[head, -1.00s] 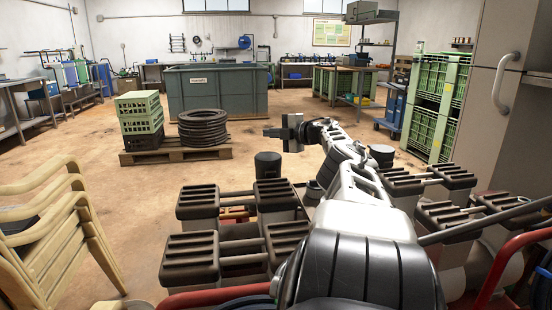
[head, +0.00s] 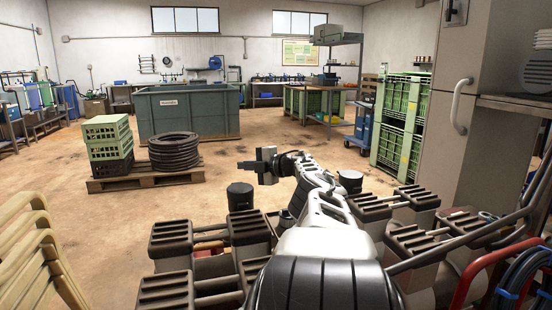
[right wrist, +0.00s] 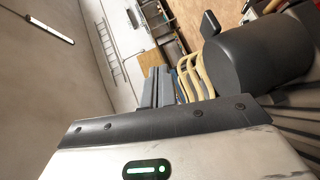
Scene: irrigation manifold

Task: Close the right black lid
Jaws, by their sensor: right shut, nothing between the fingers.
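My right gripper (head: 262,165) is at the far end of my outstretched right arm, above open floor. It is shut and empty, and its fingers also show in the right wrist view (right wrist: 155,88). No part in these frames can be surely told as the right black lid. My left gripper is out of view.
Beige stacked chairs (head: 38,262) stand at the left. Green crates (head: 108,137) and black coils (head: 175,152) sit on a pallet (head: 145,180). The mid floor is clear.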

